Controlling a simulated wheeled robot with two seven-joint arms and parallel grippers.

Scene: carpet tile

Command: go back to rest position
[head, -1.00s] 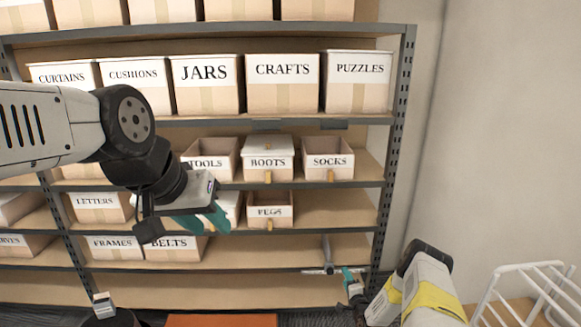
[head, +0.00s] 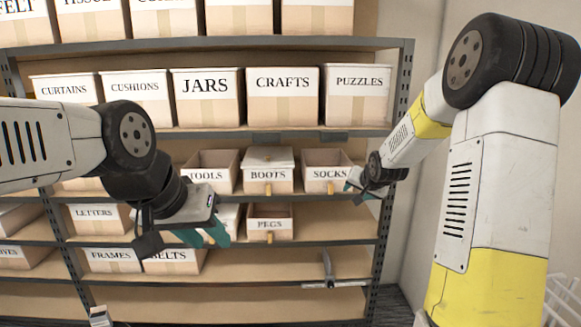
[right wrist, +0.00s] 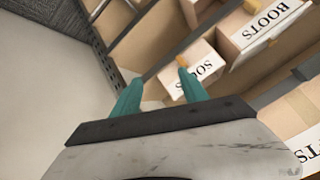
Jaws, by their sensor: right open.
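My left gripper (head: 207,236) has teal fingers and hangs in front of the shelf, partly covering a box left of the PEGS box (head: 270,222). Its fingers are seen edge-on, so its opening is unclear. My right gripper (head: 356,180) is raised in front of the shelf's right side, near the SOCKS box (head: 325,172). In the right wrist view its two teal fingers (right wrist: 160,95) stand apart with nothing between them. The SOCKS box (right wrist: 200,65) lies beyond the fingertips there.
The metal shelf (head: 230,131) holds several labelled boxes, among them JARS (head: 207,98), CRAFTS (head: 282,96) and BOOTS (head: 268,170). A grey T-shaped object (head: 328,272) lies on a lower shelf. A white rack (head: 562,300) stands at the lower right. A bare wall is on the right.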

